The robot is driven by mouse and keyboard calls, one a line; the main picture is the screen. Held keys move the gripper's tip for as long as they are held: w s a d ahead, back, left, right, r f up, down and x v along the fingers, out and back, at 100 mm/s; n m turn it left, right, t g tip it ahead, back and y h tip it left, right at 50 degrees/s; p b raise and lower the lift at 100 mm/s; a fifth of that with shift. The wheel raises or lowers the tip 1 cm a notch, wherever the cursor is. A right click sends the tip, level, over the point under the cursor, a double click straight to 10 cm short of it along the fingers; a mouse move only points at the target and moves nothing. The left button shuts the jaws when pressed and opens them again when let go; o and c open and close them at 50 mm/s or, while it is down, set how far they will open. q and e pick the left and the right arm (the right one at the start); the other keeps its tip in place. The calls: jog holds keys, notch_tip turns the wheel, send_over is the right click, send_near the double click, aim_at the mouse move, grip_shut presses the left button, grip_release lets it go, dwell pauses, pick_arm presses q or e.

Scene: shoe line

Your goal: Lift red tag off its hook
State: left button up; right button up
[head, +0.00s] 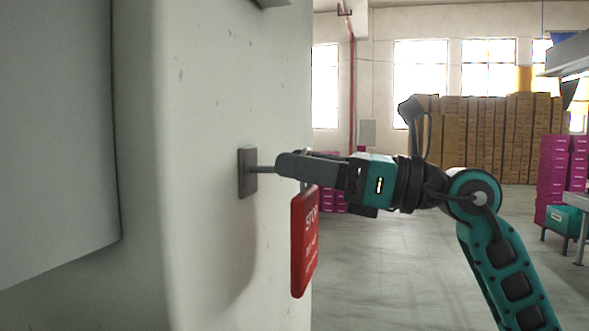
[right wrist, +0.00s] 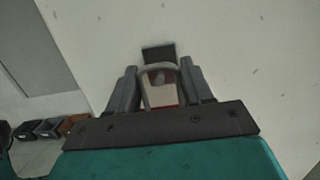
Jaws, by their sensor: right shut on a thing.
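The red tag (head: 305,243) with white STOP lettering hangs below my right gripper (head: 282,164) in the head view, in front of the pale wall. The hook's dark plate (head: 247,172) is fixed to the wall, and a short peg (head: 264,169) runs from it toward my fingertips. In the right wrist view the fingers of my right gripper (right wrist: 158,85) are around the tag's pale loop (right wrist: 160,92), with the dark hook plate (right wrist: 158,54) just beyond. The gripper is shut on the tag's loop. Whether the loop still rests on the peg is hidden by the fingers. My left gripper is not in view.
The pale wall (head: 205,120) fills the left, with a grey panel (head: 60,130) standing before it. Open floor (head: 400,270) lies to the right. Magenta boxes (head: 553,175) and stacked brown cartons (head: 490,130) stand far back.

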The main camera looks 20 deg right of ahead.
jog(key=v, duration=0.1)
jog(key=b+v, duration=0.2)
jog(key=v, duration=0.1)
jog(key=shift+s+d+r, duration=0.1)
jog(key=shift+s+r, duration=0.05)
jog(key=shift+r, duration=0.15)
dwell(0.5)
